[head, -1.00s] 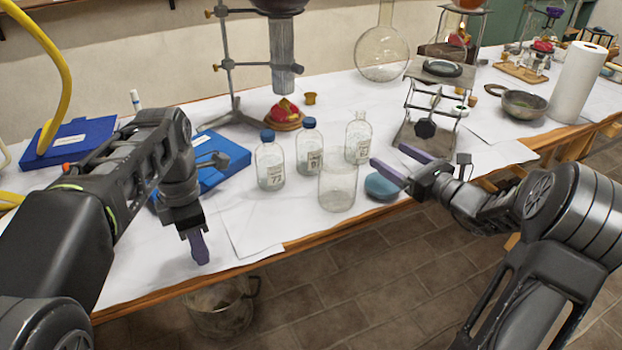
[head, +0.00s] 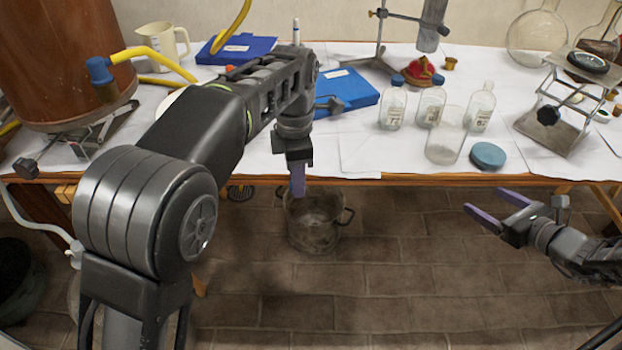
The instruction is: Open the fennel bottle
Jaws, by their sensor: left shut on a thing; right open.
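Three small clear labelled bottles stand upright on the white-covered table: the left bottle (head: 392,110) and middle bottle (head: 429,110) have blue caps, and the right bottle (head: 481,108) has no blue cap. The labels are too small to tell which is fennel. My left gripper (head: 298,181) points down at the table's front edge, left of the bottles. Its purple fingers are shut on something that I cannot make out. My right gripper (head: 485,201) is open and empty, in front of the table over the floor, well clear of the bottles.
An open glass jar (head: 446,138) and a round blue-teal disc (head: 488,156) stand just before the bottles. A blue folder (head: 347,91) lies left of them, a metal lift stand (head: 562,118) right. A metal pot (head: 313,218) stands on the floor below my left gripper.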

